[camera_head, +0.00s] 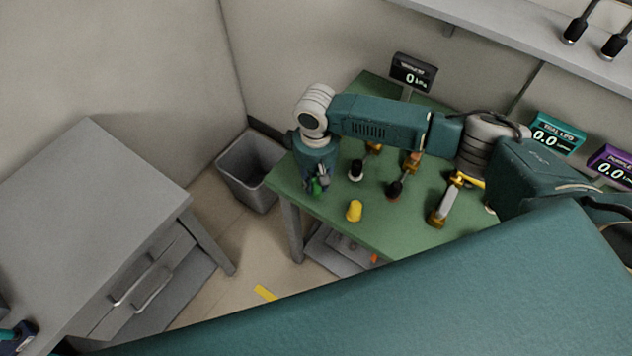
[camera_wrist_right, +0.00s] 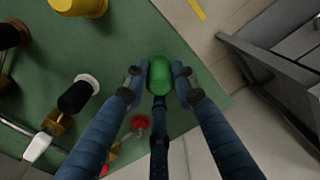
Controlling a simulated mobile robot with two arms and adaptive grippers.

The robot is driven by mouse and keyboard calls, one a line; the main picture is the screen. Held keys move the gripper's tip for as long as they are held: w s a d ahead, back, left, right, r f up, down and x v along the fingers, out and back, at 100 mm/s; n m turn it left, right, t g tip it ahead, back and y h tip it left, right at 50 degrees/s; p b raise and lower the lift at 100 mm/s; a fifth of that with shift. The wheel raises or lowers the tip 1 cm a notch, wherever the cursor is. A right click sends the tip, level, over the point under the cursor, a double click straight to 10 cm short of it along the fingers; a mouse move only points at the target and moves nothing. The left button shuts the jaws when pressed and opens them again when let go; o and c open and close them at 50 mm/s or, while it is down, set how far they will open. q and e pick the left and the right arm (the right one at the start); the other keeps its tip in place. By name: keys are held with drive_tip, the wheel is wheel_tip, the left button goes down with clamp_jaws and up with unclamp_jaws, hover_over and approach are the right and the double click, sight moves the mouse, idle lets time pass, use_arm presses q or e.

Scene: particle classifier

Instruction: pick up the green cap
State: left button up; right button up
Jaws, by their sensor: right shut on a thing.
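The green cap (camera_wrist_right: 160,76) is between the fingertips of my right gripper (camera_wrist_right: 158,84) in the right wrist view, and the gripper is shut on it. In the head view the cap (camera_head: 316,186) shows partly behind the fingers of my right gripper (camera_head: 318,182), which points down at the near left corner of the green table (camera_head: 390,234). I cannot tell whether the cap touches the table top. A small dark and teal part at the lower left edge of the head view may be my left gripper (camera_head: 18,336); its fingers cannot be made out.
A yellow cap (camera_head: 354,211) stands to the right on the green table. Several valves with black or white knobs (camera_head: 396,189) stand behind it. A grey bin (camera_head: 250,168) is on the floor left of the table. A grey drawer table (camera_head: 90,190) stands further left, with floor between.

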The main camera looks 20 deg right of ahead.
wheel_tip(320, 180, up, 20)
drive_tip(key=b, duration=0.3)
idle(0.3)
wheel_tip(320, 180, up, 5)
drive_tip(key=p, duration=0.6)
hover_over(316, 180)
drive_tip(key=shift+f, duration=0.2)
idle(0.4)
wheel_tip(316, 180, up, 3)
drive_tip(key=p, duration=0.5)
idle(0.5)
